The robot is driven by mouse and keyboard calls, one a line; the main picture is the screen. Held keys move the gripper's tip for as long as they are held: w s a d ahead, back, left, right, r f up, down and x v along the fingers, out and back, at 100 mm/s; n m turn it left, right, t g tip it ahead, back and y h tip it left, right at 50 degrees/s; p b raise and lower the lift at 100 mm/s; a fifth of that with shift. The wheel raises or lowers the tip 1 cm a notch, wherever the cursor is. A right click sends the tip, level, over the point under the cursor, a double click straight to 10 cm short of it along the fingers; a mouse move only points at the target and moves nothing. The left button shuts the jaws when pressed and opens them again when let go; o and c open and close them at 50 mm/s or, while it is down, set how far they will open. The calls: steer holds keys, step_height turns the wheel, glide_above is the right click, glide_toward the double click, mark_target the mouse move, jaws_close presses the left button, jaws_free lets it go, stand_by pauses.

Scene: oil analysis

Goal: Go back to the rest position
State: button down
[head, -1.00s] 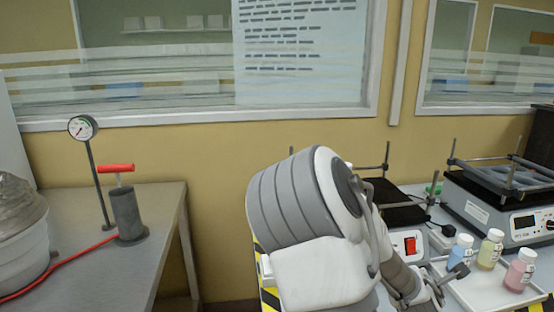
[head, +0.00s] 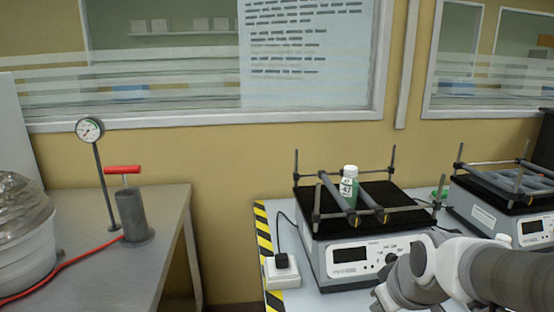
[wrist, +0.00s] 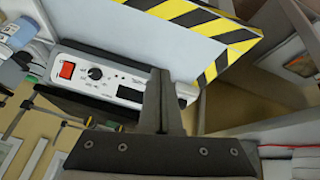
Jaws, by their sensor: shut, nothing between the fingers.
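My gripper (wrist: 161,78) shows in the wrist view with its two dark fingers together and nothing between them. In the head view my arm reaches in from the lower right corner, low in front of the bench, and the fingers cannot be made out there. In the wrist view the fingers overlap a white device front with a red switch (wrist: 67,70) and a black knob; I cannot tell the gap between them.
A shaker (head: 352,262) carries a green bottle with a white cap (head: 349,186) between its bars. Another shaker (head: 500,212) stands to the right. A hand pump (head: 131,213) and gauge (head: 89,130) stand on the left table. Striped tape (head: 265,240) edges the bench.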

steer(key=s+a+r+m+p, duration=0.2)
steer(key=s+a+r+m, duration=0.2)
steer(key=s+r, duration=0.55)
step_height(320, 180, up, 17)
steer(key=s+p, duration=0.1)
steer(key=p, duration=1.7)
steer(key=shift+a, duration=0.15)
